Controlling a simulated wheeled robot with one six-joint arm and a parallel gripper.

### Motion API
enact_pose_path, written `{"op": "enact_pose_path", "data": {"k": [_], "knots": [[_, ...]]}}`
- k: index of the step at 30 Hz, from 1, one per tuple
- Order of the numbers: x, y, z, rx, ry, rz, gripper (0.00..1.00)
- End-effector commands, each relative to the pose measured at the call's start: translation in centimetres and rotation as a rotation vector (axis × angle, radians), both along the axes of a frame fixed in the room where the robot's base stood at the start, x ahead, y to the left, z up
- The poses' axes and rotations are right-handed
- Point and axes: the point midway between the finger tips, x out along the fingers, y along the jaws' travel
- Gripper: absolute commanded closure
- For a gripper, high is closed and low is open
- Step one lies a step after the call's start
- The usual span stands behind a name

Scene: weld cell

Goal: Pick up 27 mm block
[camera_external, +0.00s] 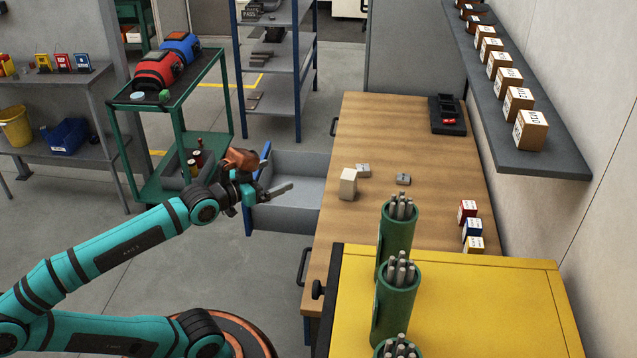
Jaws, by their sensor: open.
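A tall cream block (348,184) stands upright on the wooden workbench (385,130), near its left edge. A small grey block (364,170) lies just behind it, and another small grey block (403,180) lies to its right. I cannot read any size marks, so I cannot tell which is the 27 mm block. My gripper (277,173) is open and empty, left of the blocks and apart from them, with its fingers pointing right over the open grey drawer.
The open drawer (300,163) juts out left of the workbench. Red, blue and yellow boxes (473,228) line the right edge. Green rod holders (398,292) stand by the yellow cabinet top (480,310).

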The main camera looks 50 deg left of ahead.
Motion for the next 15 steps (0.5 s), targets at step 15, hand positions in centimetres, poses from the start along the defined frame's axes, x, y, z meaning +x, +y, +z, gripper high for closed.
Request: {"op": "enact_pose_path", "data": {"k": [15], "knots": [[0.32, 0.02, 0.16, 0.004, 0.01, 0.001, 0.34]]}}
